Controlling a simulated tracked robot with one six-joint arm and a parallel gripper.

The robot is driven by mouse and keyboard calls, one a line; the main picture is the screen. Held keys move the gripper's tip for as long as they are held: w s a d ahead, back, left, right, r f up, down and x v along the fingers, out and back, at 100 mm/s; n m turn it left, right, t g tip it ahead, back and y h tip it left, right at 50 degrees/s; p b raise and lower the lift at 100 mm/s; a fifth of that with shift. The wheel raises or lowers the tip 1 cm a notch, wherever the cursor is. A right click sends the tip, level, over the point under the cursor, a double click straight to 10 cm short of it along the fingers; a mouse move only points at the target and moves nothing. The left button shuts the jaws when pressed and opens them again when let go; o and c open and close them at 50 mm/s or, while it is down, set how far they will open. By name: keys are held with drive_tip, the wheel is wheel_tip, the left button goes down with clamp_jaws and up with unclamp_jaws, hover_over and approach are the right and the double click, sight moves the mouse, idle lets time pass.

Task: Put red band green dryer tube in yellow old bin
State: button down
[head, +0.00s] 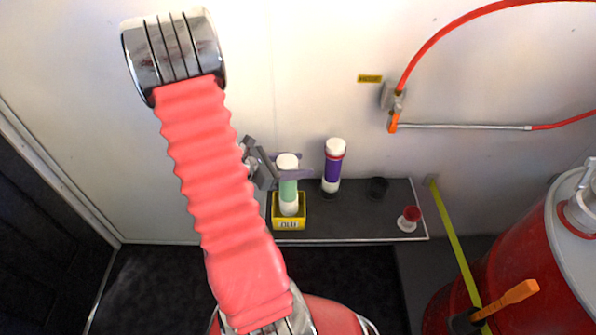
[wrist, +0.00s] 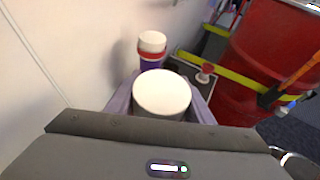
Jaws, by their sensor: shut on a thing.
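A green dryer tube (head: 288,188) with white ends stands upright in the head view, its lower end at the yellow bin (head: 277,213). The bin is small, with a dark-lettered label on its front. My gripper (head: 290,173) is shut on the tube near its top, one finger on each side. The fingers cover the part below the cap, and I see no red band on it. In the wrist view the tube's white cap (wrist: 161,93) shows between the fingers. Whether the tube rests on the bin's floor I cannot tell.
A purple tube (head: 332,167) with a red band and white ends stands just right of the green one. An empty dark holder (head: 378,187) and a red-and-white piece (head: 409,218) are farther right on the dark shelf (head: 350,222). A red tank (head: 535,265) stands right.

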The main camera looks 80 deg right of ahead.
drive_tip(key=shift+f, duration=1.9)
drive_tip(key=c, duration=0.9)
unclamp_jaws()
drive_tip(key=v, duration=1.2)
